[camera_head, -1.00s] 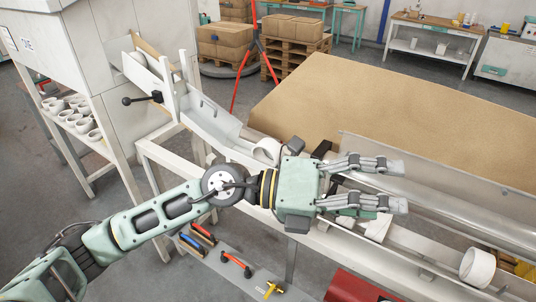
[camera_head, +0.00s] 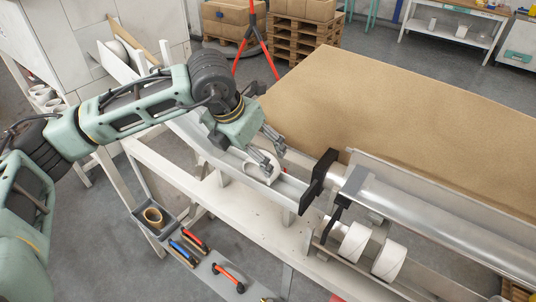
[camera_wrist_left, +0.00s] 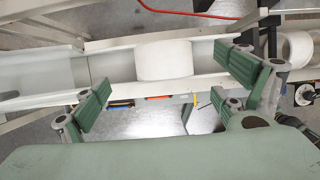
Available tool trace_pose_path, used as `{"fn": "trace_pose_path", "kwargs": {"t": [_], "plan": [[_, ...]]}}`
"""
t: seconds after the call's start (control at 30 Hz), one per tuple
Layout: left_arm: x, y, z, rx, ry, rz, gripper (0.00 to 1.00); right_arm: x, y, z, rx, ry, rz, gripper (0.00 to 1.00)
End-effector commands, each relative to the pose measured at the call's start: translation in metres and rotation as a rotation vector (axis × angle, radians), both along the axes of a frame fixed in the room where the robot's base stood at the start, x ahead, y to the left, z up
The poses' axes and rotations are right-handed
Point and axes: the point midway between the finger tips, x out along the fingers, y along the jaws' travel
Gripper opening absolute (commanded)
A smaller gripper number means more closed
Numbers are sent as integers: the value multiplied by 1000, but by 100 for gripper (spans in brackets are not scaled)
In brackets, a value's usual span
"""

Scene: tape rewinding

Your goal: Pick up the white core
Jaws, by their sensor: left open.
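The white core (camera_head: 258,172) is a short white cylinder lying in the grey chute in the head view, partly hidden by my fingers. My left gripper (camera_head: 272,155) is open just above it, fingers pointing down. In the left wrist view the core (camera_wrist_left: 164,60) lies in the trough at upper middle. The left gripper (camera_wrist_left: 165,85) shows there with its green-padded fingers spread to either side of the core, and nothing is between them. I cannot tell whether a finger touches the core. My right gripper is not in view.
Two more white cores (camera_head: 389,260) sit near the metal roller (camera_head: 430,225), right of a black bracket (camera_head: 318,180). A brown sheet (camera_head: 400,130) covers the table behind. Tools (camera_head: 228,277) and a small bin (camera_head: 155,217) are below the chute (camera_head: 289,189).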

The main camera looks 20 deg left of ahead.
Motion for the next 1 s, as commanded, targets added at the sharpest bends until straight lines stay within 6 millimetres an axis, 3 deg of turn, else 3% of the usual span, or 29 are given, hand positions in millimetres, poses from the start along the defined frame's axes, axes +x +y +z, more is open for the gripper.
{"fn": "trace_pose_path", "kwargs": {"t": [0.13, 0.3, 0.43, 0.57, 0.8, 0.9, 1.0], "plan": [[5, -2, -12, 3, 4, 2, 91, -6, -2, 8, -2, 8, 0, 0], [14, -5, -25, 1, 4, 1, 91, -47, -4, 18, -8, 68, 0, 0], [24, -10, -38, 1, 6, 1, 91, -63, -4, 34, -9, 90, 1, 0], [31, -13, -56, 0, 5, 1, 91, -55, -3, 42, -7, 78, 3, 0], [34, -14, -67, 1, 1, -1, 91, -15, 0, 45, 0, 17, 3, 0], [34, -14, -67, 1, 1, -1, 91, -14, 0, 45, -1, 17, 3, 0], [34, -14, -67, 0, 1, 0, 82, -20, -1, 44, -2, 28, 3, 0]]}}
